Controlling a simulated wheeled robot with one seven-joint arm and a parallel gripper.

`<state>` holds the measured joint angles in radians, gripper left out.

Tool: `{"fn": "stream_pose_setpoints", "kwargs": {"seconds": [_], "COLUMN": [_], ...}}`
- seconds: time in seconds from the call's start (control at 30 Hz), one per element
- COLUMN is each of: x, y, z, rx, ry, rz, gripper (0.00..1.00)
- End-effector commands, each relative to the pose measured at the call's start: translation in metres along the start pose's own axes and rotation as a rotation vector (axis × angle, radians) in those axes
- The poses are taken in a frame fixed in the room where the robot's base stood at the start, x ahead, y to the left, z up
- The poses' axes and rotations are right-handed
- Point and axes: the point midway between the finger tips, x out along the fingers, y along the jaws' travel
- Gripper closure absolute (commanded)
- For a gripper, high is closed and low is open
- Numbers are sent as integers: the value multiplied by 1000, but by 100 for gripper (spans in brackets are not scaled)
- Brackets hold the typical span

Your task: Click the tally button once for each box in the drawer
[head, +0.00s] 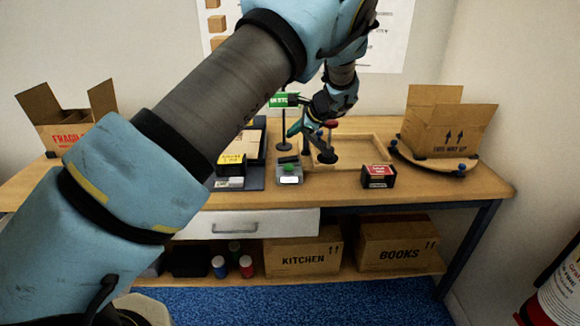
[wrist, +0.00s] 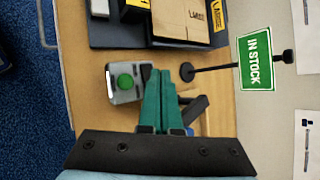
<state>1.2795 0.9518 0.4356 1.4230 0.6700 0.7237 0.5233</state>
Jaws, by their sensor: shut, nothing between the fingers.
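The tally device (head: 289,180) is a small grey box on the workbench with a green button (head: 289,168) on top. The green button (wrist: 125,81) also shows in the wrist view, just left of my fingertips. My gripper (wrist: 159,72) has teal fingers, shut and empty, beside the tally device. I cannot tell its height above the bench. In the head view, my gripper (head: 294,129) is partly behind my arm. The white drawer (head: 270,222) under the benchtop looks shut, partly hidden by my arm, and no boxes inside show.
A green IN STOCK sign (wrist: 257,61) on a stand is near my gripper. A dark tray (head: 255,181) holds cartons. A wooden frame (head: 388,151), a small red-and-black box (head: 378,177) and an open carton (head: 440,133) stand to the right. KITCHEN (head: 303,253) and BOOKS (head: 398,248) cartons are below.

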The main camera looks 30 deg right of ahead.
Motion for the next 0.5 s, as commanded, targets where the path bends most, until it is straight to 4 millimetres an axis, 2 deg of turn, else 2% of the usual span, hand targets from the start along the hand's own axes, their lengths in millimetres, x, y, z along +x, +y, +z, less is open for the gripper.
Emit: {"fn": "stream_pose_setpoints", "kwargs": {"seconds": [0.27, 0.5], "x": [13, 36], "y": [10, 27], "z": [-10, -26], "rx": [1, 1], "ry": [0, -1], "rz": [1, 1], "gripper": [100, 100]}}
